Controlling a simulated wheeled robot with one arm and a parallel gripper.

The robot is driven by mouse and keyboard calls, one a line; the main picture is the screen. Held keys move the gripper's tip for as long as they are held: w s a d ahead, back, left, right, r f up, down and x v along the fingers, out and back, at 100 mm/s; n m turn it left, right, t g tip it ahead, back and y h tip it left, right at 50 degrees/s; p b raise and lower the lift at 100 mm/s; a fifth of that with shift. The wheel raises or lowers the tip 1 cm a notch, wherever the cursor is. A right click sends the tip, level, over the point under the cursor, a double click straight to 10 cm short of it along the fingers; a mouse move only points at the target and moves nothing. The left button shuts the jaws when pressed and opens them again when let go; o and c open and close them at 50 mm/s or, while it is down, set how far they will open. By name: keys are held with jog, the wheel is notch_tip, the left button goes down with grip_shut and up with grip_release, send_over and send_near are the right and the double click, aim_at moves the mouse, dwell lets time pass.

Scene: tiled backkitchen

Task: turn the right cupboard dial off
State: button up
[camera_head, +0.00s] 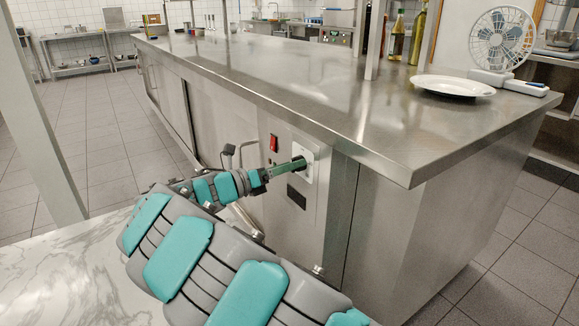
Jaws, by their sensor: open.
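The right cupboard dial (308,155) sits on a pale square plate on the metal control panel at the near end of the long steel counter. My gripper (296,164) reaches in from the left, with its greenish fingers at the front of the dial. It is open. The fingers hide part of the dial, so I cannot tell its setting or whether they touch it. My arm, grey with teal pads, fills the lower middle of the view.
A red switch (273,143) is up-left of the dial, and a dark panel (296,197) is below it. The counter's top edge (330,140) overhangs the panel. A white plate (452,86) and a fan (500,42) stand on top. A marble surface (60,285) lies at lower left.

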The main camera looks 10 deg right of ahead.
jog(key=v, duration=0.7)
jog(key=shift+a, duration=0.2)
